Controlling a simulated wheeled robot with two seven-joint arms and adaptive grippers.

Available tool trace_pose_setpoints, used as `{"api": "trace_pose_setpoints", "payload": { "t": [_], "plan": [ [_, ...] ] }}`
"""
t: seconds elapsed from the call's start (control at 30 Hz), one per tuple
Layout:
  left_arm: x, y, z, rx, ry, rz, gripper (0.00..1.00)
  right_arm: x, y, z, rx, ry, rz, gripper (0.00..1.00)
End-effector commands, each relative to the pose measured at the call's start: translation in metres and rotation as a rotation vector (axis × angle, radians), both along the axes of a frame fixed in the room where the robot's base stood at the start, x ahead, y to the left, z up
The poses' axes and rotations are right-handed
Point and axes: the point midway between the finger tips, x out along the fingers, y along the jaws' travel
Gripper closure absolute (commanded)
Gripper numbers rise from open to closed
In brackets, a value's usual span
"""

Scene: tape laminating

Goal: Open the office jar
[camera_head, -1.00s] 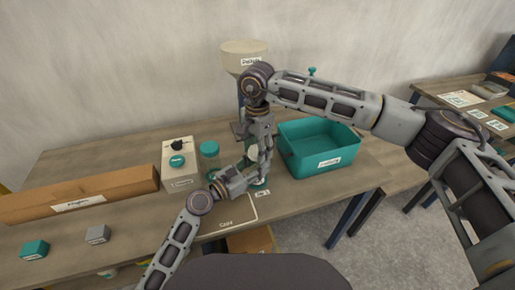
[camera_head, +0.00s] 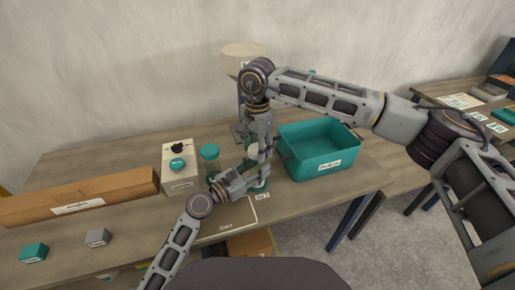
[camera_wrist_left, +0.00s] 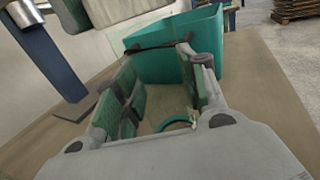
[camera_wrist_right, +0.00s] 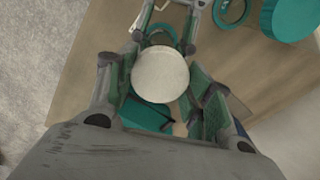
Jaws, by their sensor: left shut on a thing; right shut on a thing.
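The jar is mostly hidden behind my grippers in the head view; a teal part of it (camera_head: 262,184) shows low beside my left gripper. My left gripper (camera_head: 246,181) comes in low from the left and is shut on the jar; its padded fingers also show in the left wrist view (camera_wrist_left: 160,98), with a teal ring (camera_wrist_left: 178,123) between them. A round cream lid (camera_wrist_right: 160,75) sits between my right gripper's fingers (camera_wrist_right: 165,100) in the right wrist view. That gripper (camera_head: 254,150) points down from above, shut on the lid. I cannot tell whether lid and jar still touch.
A second jar with a teal lid (camera_head: 209,153) and a beige box with a black knob (camera_head: 181,168) stand left of the grippers. A teal bin (camera_head: 320,150) stands close on the right. A long cardboard box (camera_head: 80,195) lies at far left. The wall is behind.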

Motion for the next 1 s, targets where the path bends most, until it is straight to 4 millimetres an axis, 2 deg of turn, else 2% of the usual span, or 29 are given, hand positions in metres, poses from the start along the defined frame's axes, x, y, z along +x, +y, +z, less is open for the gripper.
{"api": "trace_pose_setpoints", "payload": {
  "t": [0.63,1.0],
  "plan": [
    [0.0,0.0,0.0,0.0,0.0,0.0,1.0,0.0,0.0,0.006,0.001,0.0,0.0,0.77],
    [0.0,0.0,0.0,0.0,0.0,0.0,1.0,0.0,0.001,0.035,0.001,-0.002,0.0,0.77]
  ]
}}
